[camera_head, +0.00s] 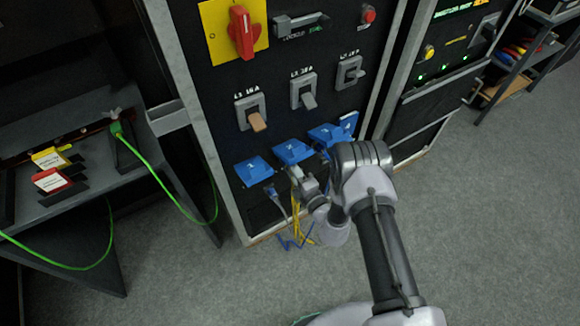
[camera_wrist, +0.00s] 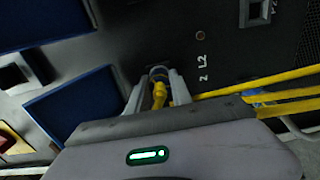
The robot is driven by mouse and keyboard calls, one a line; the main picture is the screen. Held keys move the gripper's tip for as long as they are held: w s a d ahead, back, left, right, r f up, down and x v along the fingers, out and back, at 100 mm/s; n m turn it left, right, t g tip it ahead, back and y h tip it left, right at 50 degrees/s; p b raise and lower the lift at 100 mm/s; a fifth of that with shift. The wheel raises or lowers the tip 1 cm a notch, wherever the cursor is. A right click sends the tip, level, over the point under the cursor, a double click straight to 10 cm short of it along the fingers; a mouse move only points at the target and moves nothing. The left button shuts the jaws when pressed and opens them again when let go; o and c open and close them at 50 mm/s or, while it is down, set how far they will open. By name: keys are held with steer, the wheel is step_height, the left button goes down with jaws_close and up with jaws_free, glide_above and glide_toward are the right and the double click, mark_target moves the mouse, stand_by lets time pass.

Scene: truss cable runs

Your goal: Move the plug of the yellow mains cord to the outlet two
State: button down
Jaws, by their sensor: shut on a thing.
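My gripper (camera_wrist: 160,88) is shut on the plug of the yellow mains cord (camera_wrist: 159,94), in the wrist view. The plug's front end is at the dark panel, beside the label "2 L2"; I cannot tell whether it is seated in an outlet. The yellow cord (camera_wrist: 275,80) runs off to the right. In the head view the gripper (camera_head: 296,176) is just below the second blue outlet flap (camera_head: 292,151), and the yellow cord (camera_head: 296,215) hangs beneath it. The outlet itself is hidden by the fingers and plug.
Other blue flaps (camera_head: 253,170) sit in the row. A blue cord's plug (camera_head: 272,192) is left of my gripper. Breaker levers (camera_head: 257,122) project above the flaps. A side table (camera_head: 60,215) with a green cable (camera_head: 160,180) stands left; grey floor (camera_head: 200,290) is open in front.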

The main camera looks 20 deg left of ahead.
steer(key=shift+m+b, duration=0.3)
steer(key=shift+m, duration=1)
steer(key=m, duration=0.2)
steer(key=shift+w+a+r+m, duration=0.1)
steer(key=shift+m, duration=0.2)
steer(key=shift+w+a+m, duration=0.15)
steer(key=shift+m, duration=2.75)
steer(key=c, duration=1.1)
jaws_free()
steer(key=shift+c, duration=0.2)
steer(key=shift+o, duration=0.4)
